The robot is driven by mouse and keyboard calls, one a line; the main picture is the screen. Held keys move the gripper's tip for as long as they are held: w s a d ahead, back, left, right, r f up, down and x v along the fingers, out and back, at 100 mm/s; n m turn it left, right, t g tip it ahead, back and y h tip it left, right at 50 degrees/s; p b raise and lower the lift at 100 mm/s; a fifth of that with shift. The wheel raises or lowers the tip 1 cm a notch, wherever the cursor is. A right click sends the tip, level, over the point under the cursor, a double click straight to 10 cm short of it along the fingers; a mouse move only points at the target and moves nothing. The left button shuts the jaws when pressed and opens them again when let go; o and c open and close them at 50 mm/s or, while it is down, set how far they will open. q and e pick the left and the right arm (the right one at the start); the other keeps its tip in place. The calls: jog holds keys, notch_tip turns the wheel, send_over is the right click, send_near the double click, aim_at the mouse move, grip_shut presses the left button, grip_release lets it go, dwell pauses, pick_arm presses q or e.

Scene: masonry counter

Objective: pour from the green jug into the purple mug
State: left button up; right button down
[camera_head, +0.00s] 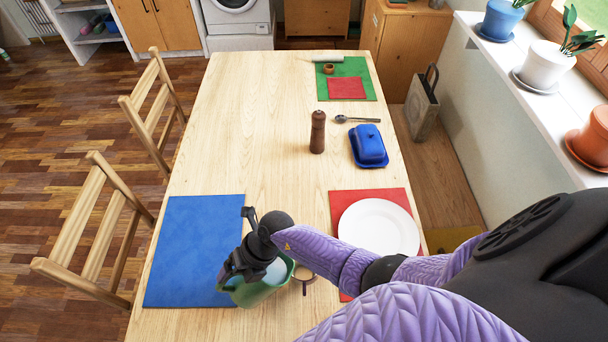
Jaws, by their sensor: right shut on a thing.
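The green jug (254,293) is at the near edge of the table, over or beside the right edge of the blue mat. Pale contents show in its mouth. My right gripper (236,268) is shut on it and hides much of its upper part. It looks a little tilted; whether it touches the table I cannot tell. A small dull purple mug (304,289) with a light brown inside stands just right of the jug, partly hidden by my right arm. My left gripper is not in view.
The blue mat (190,250) lies at left. A white plate (378,228) on a red mat (344,197) lies at right, partly behind my arm. A pepper mill (317,132), blue butter dish (369,146) and spoon (357,119) stand farther back. The table's middle is clear.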

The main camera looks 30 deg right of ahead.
jog(key=shift+d+r, duration=0.25)
jog(key=shift+r, duration=0.05)
jog(key=shift+s+d+r+y+b, duration=0.1)
jog(key=shift+d+y+b, duration=0.25)
jog(key=shift+y+b, duration=0.15)
jog(key=shift+s+d+r+y+b, duration=0.1)
jog(key=shift+d+y+b, duration=0.25)
jog(key=shift+y+b, duration=0.15)
dwell(5.3)
jog(key=shift+d+r, duration=0.1)
jog(key=shift+r, duration=0.1)
dwell(1.2)
